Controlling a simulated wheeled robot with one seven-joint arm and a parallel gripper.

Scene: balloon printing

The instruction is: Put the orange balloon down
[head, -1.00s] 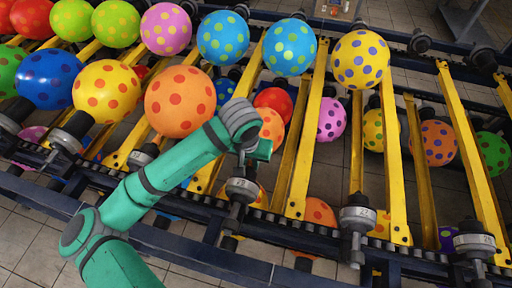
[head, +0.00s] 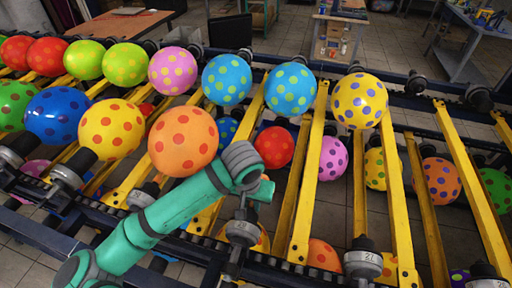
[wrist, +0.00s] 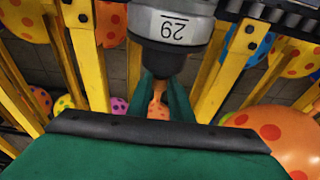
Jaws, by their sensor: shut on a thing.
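The orange balloon in my gripper shows as a narrow piece (wrist: 158,106) between the two green fingers in the wrist view. It lies directly by the tip of a dark, grey-ringed holder marked 29 (wrist: 172,32); I cannot tell whether it touches the tip. My gripper (wrist: 163,92) is shut on it. In the head view my gripper (head: 260,190) is above the rack, beside a holder (head: 242,232), with a small orange bit (head: 265,177) at its side. A large orange balloon with red dots (head: 183,140) sits left of my gripper, apart from the fingers.
Yellow bars (head: 306,190) run between dark rails. Several inflated balloons line the back, including a blue one (head: 291,90) and a yellow one (head: 360,101). A red balloon (head: 274,147) lies just behind my gripper. A wooden cart (head: 339,32) stands beyond.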

